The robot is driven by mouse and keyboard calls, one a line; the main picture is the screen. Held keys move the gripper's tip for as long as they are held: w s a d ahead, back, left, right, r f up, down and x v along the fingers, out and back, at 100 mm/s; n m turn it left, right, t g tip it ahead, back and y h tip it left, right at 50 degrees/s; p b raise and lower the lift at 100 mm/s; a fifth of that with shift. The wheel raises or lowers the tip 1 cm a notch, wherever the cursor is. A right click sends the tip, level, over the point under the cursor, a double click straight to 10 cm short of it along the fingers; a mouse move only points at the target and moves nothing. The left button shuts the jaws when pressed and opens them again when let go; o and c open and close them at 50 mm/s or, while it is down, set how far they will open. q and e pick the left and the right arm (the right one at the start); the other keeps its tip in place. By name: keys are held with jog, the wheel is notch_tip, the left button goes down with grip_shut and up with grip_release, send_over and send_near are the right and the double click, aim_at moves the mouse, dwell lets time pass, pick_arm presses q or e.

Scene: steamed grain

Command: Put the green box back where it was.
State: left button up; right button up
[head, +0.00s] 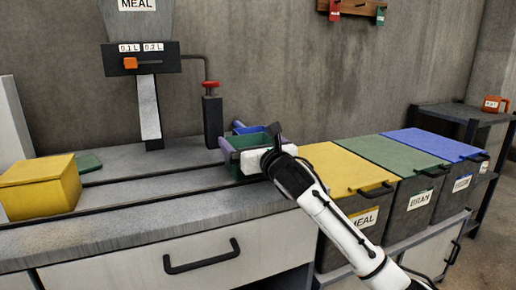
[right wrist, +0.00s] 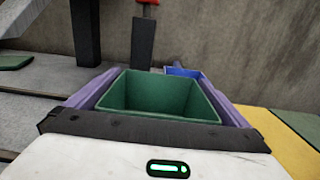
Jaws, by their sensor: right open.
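The green box (head: 243,165) is an open-topped, empty container at the right end of the grey counter. In the right wrist view the green box (right wrist: 150,93) sits between the two purple fingers of my right gripper (right wrist: 160,100), one along each side. In the head view my right gripper (head: 247,143) is at the box, its white palm partly hiding it. The jaws are open around the box; I cannot tell whether a finger touches it. The box's underside is hidden. My left gripper is out of view.
A blue box (head: 249,129) stands just behind the green one. A dark post with a red knob (head: 210,86) is close at its left. A yellow box (head: 41,186) and a flat green piece (head: 88,163) lie at the left. Yellow, green and blue lidded bins (head: 423,155) stand right.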

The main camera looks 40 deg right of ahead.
jog(key=p+v, duration=0.1)
jog(key=v, duration=0.9)
jog(key=shift+s, duration=0.2)
jog(key=shift+s, duration=0.1)
